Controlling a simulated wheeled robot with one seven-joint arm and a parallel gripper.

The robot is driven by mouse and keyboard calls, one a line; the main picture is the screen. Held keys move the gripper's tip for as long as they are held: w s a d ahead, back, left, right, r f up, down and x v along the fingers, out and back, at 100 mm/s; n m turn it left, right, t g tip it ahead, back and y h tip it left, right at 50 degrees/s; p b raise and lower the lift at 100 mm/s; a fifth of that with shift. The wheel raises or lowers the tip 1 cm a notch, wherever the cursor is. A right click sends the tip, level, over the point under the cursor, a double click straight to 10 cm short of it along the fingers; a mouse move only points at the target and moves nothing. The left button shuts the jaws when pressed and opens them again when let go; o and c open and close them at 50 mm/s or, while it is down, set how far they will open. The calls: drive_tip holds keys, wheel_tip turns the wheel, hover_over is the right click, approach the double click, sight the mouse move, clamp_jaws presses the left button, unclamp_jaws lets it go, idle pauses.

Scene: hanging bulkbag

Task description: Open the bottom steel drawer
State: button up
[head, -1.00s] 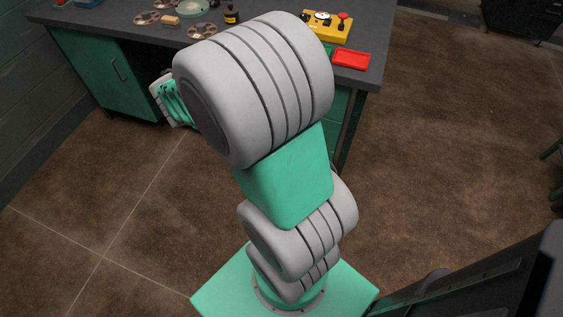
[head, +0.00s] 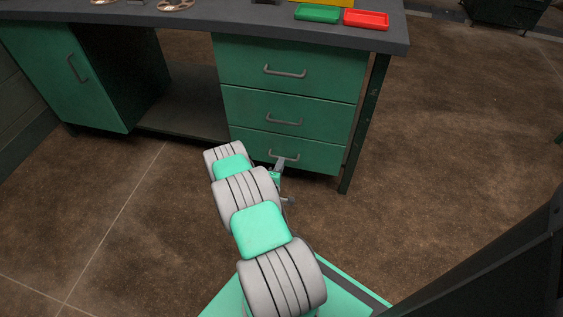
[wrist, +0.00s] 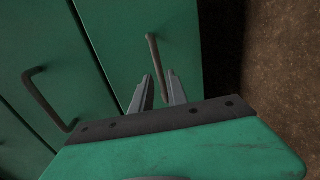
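The bottom steel drawer (head: 318,154) is the lowest of three green drawer fronts in the bench and looks shut. Its grey bar handle (head: 293,158) is partly covered by my gripper (head: 279,166) in the head view. In the wrist view the picture is turned, and the bottom drawer front (wrist: 120,40) fills the upper middle. My gripper (wrist: 159,76) is open there, its two fingers apart. The handle (wrist: 153,55) runs down between the fingertips, nearer the right finger. I cannot tell whether either finger touches it.
The middle drawer (head: 330,112) and top drawer (head: 325,70) above are shut, each with a bar handle. A bench leg (head: 365,125) stands right of the drawers. Red (head: 367,18) and green (head: 317,12) trays lie on the bench top. The floor (head: 450,190) to the right is clear.

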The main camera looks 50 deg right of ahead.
drive_tip(key=b+x, duration=0.1)
drive_tip(key=x, duration=0.3)
drive_tip(key=shift+w+d+f, duration=0.15)
drive_tip(key=shift+w+d, duration=0.05)
drive_tip(key=shift+d, duration=0.1)
drive_tip(key=shift+c, duration=0.3)
clamp_jaws()
idle(0.8)
